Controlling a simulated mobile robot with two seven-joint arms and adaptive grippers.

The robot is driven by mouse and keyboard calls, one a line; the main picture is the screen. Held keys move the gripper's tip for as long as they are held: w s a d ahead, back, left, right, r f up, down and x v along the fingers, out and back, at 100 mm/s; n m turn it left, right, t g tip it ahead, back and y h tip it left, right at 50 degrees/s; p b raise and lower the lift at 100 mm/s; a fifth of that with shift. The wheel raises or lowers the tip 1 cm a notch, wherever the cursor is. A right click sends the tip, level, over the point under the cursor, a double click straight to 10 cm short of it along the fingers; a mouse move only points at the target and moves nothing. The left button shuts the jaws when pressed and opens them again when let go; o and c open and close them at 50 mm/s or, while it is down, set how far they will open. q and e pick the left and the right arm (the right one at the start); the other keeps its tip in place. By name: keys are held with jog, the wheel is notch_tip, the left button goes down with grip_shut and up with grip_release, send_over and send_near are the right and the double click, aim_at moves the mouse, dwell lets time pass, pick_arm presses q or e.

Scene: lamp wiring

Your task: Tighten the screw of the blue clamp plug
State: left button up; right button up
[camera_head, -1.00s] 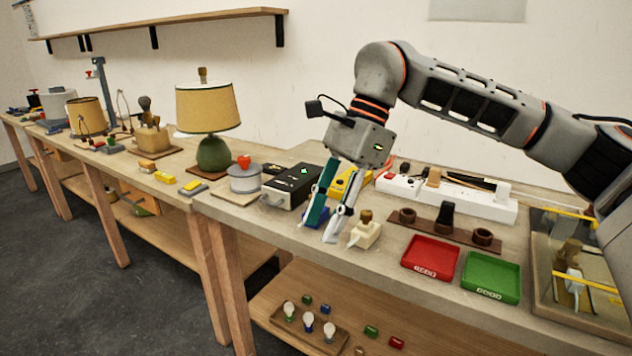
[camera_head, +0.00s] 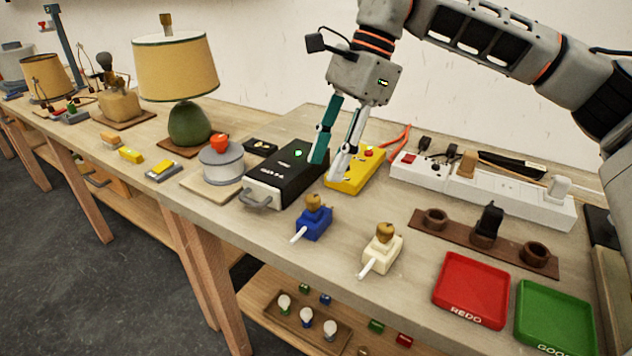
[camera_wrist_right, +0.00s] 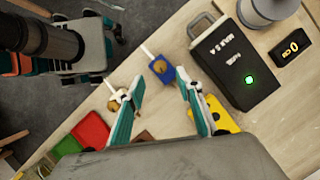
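The blue clamp plug (camera_head: 313,222) stands on the bench with a brown knob-like screw (camera_head: 315,201) on top and a white prong pointing toward the bench's front edge. It also shows in the right wrist view (camera_wrist_right: 162,72), ahead of the fingertips. My right gripper (camera_head: 332,172) is open and empty. In the head view its teal and white fingers appear above and behind the blue plug, in front of the yellow device. In the wrist view its two fingers (camera_wrist_right: 163,92) are spread wide, with the blue plug apart from both. My left gripper does not show in the head view.
A cream clamp plug (camera_head: 382,250) stands right of the blue one. The black meter box (camera_head: 285,178) and yellow device (camera_head: 352,181) are behind. Red (camera_head: 470,290) and green (camera_head: 555,320) trays lie to the right. A white power strip (camera_head: 480,190) lies farther back.

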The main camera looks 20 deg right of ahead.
aim_at(313, 197)
jog(key=b+x, duration=0.1)
jog(key=x, duration=0.5)
jog(key=shift+a+f, duration=0.1)
jog(key=shift+f, duration=0.05)
grip_shut()
